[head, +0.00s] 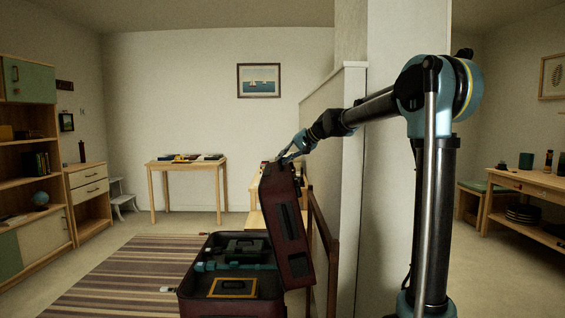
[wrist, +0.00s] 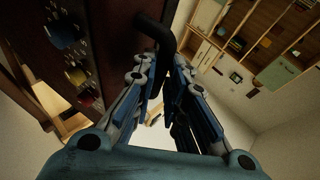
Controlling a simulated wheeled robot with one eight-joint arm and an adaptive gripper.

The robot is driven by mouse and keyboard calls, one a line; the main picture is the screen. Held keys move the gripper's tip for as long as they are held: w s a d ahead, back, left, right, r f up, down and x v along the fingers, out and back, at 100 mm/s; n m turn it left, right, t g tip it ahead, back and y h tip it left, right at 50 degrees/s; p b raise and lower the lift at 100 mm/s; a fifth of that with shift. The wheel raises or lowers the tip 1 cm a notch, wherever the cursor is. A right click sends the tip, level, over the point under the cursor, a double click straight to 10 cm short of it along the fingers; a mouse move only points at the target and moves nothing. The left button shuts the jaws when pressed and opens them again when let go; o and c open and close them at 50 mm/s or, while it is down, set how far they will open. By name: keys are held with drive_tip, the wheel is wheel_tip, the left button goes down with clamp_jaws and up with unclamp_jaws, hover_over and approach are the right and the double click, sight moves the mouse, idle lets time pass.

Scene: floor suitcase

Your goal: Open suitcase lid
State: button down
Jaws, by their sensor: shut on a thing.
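My gripper (head: 284,158) is at the lid's top edge. In the wrist view my gripper (wrist: 168,66) is shut on a dark bent handle (wrist: 152,32), which passes between the fingers. The lid's dark red face (wrist: 40,50) fills the upper left there. The handle's far end and its mount on the lid are partly hidden.
The open case holds a teal tool (head: 235,267), a yellow-edged item (head: 232,288) and dark boxes. A wooden rail (head: 326,240) stands close on the lid's right, before a partition wall (head: 335,130). A striped rug (head: 125,272) lies left. A small table (head: 187,162) stands behind.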

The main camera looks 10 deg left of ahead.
drive_tip(key=shift+s+d+f, duration=0.1)
drive_tip(key=shift+s+f, duration=0.1)
drive_tip(key=shift+f, duration=0.15)
drive_tip(key=c, duration=1.7)
unclamp_jaws()
drive_tip(key=shift+f, duration=0.1)
drive_tip(key=shift+o, duration=0.5)
drive_tip(key=shift+w, duration=0.1)
drive_tip(key=shift+r, duration=0.2)
drive_tip(key=shift+r, duration=0.1)
